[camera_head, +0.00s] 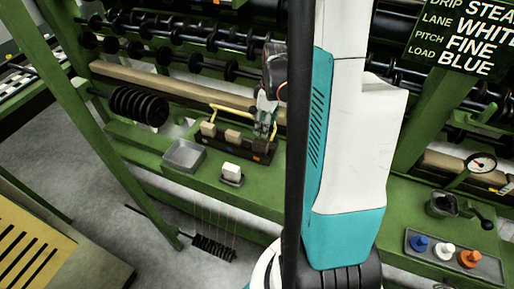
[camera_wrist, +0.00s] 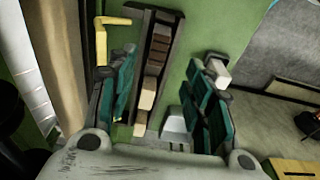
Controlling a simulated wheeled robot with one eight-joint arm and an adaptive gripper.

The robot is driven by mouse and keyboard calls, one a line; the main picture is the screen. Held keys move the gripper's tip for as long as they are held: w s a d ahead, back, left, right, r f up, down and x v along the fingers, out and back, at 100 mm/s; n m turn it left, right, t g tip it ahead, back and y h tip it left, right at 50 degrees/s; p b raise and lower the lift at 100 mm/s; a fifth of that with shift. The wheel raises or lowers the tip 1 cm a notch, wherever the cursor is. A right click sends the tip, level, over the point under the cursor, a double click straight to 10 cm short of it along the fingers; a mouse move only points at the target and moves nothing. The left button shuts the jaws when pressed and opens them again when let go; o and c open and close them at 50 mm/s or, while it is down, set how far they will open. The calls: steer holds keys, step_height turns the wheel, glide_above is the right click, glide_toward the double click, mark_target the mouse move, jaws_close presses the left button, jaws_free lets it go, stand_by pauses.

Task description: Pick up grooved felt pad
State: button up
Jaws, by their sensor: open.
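A dark rack (camera_head: 236,152) on the green bench holds a row of beige blocks (camera_head: 232,136). These blocks also show in the wrist view (camera_wrist: 148,99). A white block (camera_head: 231,168) sits apart on a small dark base in front of the rack; in the wrist view it (camera_wrist: 217,72) is partly behind my right finger. I cannot tell for certain which of these is the grooved felt pad; no grooves are clear. My gripper (camera_head: 266,117) is over the rack's right end. In the wrist view my gripper (camera_wrist: 158,75) is open, its teal fingers on either side of the rack, holding nothing.
A grey metal tray (camera_head: 184,156) stands left of the white block. A yellow bent handle (camera_head: 229,110) rises behind the rack. Black roller bars (camera_head: 185,55) run behind the bench. A tray with coloured knobs (camera_head: 455,257) is at far right. Bench space lies left of my arm.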

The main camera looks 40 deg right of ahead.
mark_target(260, 142)
steer(key=f+b, duration=0.1)
steer(key=f, duration=0.2)
steer(key=w+f+b, duration=0.1)
steer(key=f+b, duration=0.1)
steer(key=f, duration=0.2)
steer(key=f+b, duration=0.1)
steer(key=f, duration=0.2)
steer(key=shift+w+a+f, duration=0.2)
steer(key=shift+w+f, duration=0.1)
steer(key=shift+f, duration=0.05)
steer(key=shift+r, duration=0.1)
steer(key=c, duration=1.1)
